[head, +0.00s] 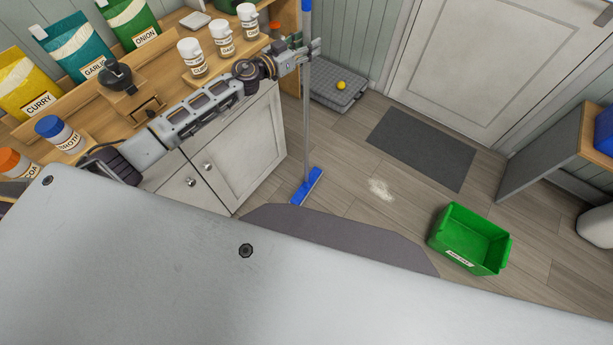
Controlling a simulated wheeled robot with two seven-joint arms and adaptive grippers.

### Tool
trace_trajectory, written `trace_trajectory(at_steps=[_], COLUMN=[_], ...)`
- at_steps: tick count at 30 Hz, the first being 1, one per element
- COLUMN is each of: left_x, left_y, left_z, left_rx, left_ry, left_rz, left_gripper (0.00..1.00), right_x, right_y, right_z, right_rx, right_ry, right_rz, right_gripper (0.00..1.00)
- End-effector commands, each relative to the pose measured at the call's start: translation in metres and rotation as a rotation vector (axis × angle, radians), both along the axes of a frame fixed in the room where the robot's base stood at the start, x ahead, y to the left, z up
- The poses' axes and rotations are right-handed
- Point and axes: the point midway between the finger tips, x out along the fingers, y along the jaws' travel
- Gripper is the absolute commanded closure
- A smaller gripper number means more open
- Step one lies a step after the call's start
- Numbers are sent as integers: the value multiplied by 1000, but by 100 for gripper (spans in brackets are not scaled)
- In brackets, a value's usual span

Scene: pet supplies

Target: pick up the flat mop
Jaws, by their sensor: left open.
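The flat mop (306,120) stands upright on the floor beside the right end of the cabinet. It has a thin grey pole, a blue top end and a blue flat head on the floorboards. My left arm reaches over the counter from the left. My left gripper (314,48) is open at the upper part of the pole, with its fingertips close to or around it. I cannot tell whether they touch it. My right gripper does not show.
The wooden counter (165,116) holds jars, shakers and spice bags. A green bin (441,240) stands on the floor at right. A grey mat (420,148) lies before the door. A grey crate with a yellow ball (341,85) is behind the pole. White powder (380,189) lies on open floor.

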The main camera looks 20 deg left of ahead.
Motion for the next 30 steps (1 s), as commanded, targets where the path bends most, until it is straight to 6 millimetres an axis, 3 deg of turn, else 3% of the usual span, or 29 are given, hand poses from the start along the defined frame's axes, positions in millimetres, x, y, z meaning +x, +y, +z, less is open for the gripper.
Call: trace_trajectory(at_steps=[4,15,30], left_x=[0,0,1], left_y=[0,0,1], left_z=[0,0,10], left_rx=[0,0,0], left_ry=[0,0,-7], left_rz=[0,0,1], left_gripper=[54,100,100], right_x=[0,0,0], right_y=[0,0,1], right_z=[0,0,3], right_rx=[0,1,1], right_ry=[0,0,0], right_rz=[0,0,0], right_gripper=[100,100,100])
